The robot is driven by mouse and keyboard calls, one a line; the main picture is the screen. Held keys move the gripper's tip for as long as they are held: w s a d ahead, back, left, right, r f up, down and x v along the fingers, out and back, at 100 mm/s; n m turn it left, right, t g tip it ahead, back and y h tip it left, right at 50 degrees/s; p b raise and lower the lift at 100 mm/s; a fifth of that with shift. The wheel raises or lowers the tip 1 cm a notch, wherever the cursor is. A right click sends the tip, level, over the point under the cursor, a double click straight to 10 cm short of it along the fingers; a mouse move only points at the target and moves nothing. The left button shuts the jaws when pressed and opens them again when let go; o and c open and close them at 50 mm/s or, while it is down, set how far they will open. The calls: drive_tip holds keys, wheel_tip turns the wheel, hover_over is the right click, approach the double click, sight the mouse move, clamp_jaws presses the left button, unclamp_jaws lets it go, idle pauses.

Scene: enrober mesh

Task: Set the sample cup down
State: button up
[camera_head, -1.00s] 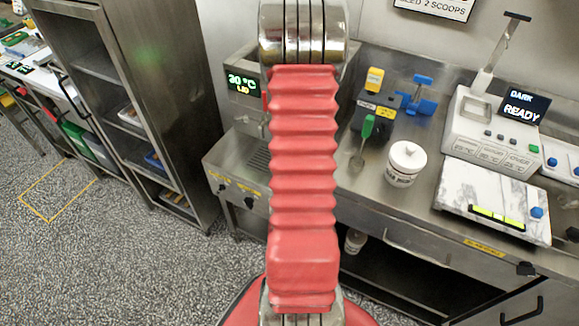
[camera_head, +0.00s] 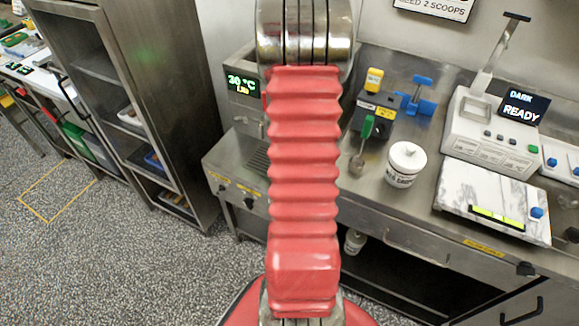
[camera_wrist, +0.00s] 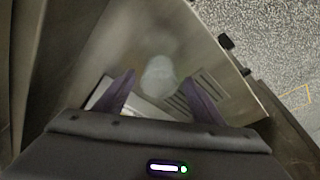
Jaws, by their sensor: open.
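A pale, translucent round shape, probably the sample cup (camera_wrist: 159,76), shows blurred in the wrist view. It is over the steel counter, beside a slotted drain grille (camera_wrist: 206,92). My gripper (camera_wrist: 158,84) has its two dark fingers spread, one on each side of the cup in the picture. I see a gap between each finger and the cup. I cannot tell the cup's height relative to the fingertips or whether it rests on the steel. In the head view my red-sleeved arm hides the gripper and cup.
A temperature display (camera_head: 243,85) is left of my arm. A steel rack (camera_head: 150,95) stands further left.

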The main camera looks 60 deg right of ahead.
drive_tip(key=v, duration=0.9)
idle(0.6)
drive_tip(key=w+a+r+n+t, duration=0.15)
drive_tip(key=w+a+r, duration=0.25)
drive_tip(key=a+r, duration=0.45)
drive_tip(key=w+a+r+n, duration=0.3)
drive_tip(key=w+a+r, duration=0.15)
drive_tip(key=a, duration=0.75)
drive_tip(key=s+a+r+n+t+y, duration=0.1)
drive_tip(key=s+a+r, duration=0.3)
drive_tip(key=a, duration=0.6)
drive_tip(key=s+a+r+n+t+y, duration=0.1)
drive_tip(key=s+a+r+n, duration=0.3)
drive_tip(key=a, duration=0.7)
drive_tip(key=shift+o, duration=0.5)
